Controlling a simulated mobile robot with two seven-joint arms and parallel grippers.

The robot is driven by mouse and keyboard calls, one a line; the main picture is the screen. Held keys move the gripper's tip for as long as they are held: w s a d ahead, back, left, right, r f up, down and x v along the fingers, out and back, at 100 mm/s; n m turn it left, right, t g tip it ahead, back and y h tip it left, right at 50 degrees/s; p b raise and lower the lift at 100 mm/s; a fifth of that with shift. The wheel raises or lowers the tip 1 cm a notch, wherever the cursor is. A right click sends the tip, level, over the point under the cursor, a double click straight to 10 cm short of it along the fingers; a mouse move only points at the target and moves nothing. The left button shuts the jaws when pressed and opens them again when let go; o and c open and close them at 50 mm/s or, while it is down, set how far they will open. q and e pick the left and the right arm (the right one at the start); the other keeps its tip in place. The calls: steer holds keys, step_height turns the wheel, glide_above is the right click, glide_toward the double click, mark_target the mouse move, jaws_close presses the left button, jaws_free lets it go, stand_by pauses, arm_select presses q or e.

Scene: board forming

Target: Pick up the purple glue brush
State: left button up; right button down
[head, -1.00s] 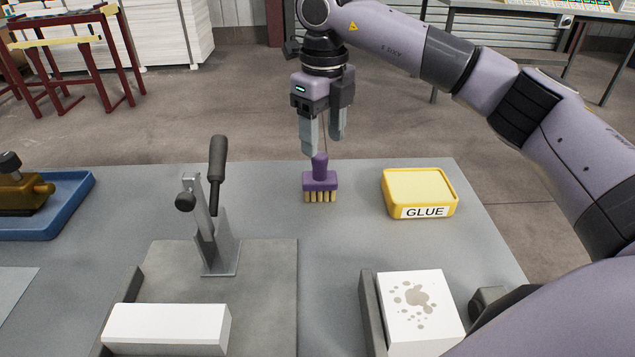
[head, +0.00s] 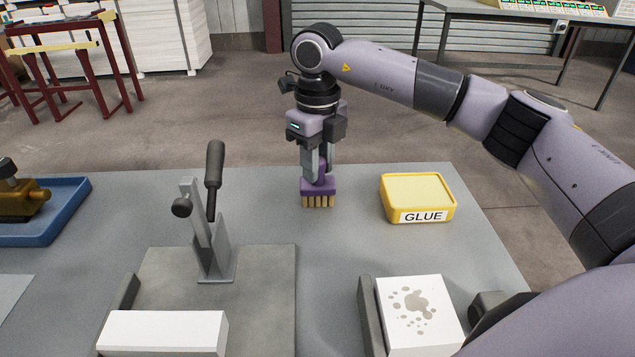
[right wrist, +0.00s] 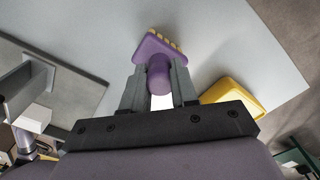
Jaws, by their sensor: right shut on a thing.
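The purple glue brush (head: 319,186) stands upright on the grey table, its tan bristles pointing down. My right gripper (head: 319,172) is above it with its fingers on both sides of the handle, shut on it. In the right wrist view, the brush (right wrist: 158,48) shows between the two fingers of the gripper (right wrist: 158,85). I cannot tell whether the bristles touch the table. My left gripper is not in view.
A yellow glue container (head: 418,190) is right of the brush. A toggle clamp (head: 214,235) with a dark handle stands to the left. A spotted white block (head: 418,335) and a plain white block (head: 165,335) are in front. A blue tray (head: 68,205) is far left.

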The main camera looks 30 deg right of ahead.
steer(key=shift+r, duration=0.1)
step_height(320, 180, up, 20)
steer(key=p, duration=0.4)
stand_by(0.3)
steer(key=c, duration=1.7)
jaws_free()
steer(key=shift+c, duration=0.5)
